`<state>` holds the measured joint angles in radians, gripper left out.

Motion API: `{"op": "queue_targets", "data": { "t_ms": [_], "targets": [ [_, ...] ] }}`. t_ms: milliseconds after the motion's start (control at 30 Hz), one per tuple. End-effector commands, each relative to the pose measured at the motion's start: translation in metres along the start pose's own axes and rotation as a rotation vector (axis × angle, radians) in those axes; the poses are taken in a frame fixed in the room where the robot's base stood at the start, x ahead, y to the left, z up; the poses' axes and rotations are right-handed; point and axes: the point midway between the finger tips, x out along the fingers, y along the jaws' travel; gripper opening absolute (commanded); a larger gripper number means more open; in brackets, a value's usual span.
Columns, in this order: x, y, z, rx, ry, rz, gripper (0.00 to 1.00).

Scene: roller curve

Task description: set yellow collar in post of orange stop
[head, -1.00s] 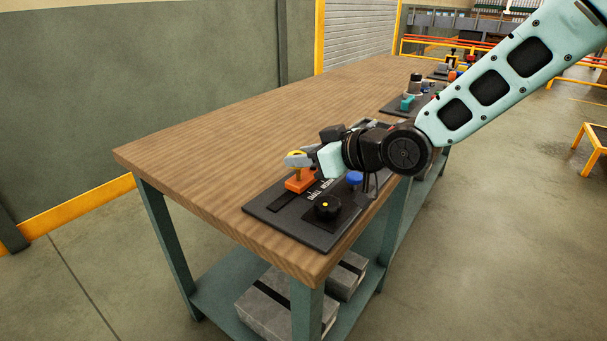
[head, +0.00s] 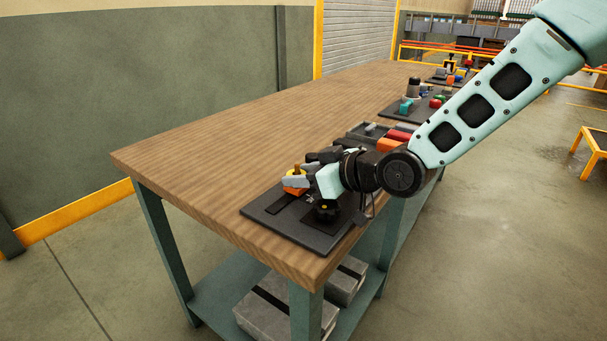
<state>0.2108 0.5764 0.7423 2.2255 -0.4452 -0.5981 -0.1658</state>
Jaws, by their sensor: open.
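The orange stop (head: 294,191) is on the black board near the front end of the workbench, largely covered by my gripper. Its brownish-orange post (head: 297,166) stands up above the fingers. The yellow collar (head: 289,173) shows as a small strip beside the post, just behind the near finger. It appears to be around the post, but the fingers hide most of it and I cannot tell how low it sits. My gripper (head: 302,177) is open, with its grey fingers on either side of the collar and post.
The black board (head: 290,232) carries a black knob (head: 325,210) close under my gripper. A tray with red and orange parts (head: 393,140) lies behind my wrist. Farther back is another board with a teal part (head: 405,106). The left of the wooden bench top (head: 220,150) is clear.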

Motion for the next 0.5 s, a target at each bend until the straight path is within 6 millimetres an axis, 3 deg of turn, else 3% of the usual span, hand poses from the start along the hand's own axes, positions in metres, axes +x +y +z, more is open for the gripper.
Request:
{"op": "queue_targets", "data": {
  "t_ms": [167,500],
  "targets": [
    [-0.016,0.002,-0.004,0.000,0.000,0.003,0.42],
    [-0.087,0.002,-0.005,0.000,-0.001,0.005,0.42]
  ]
}}
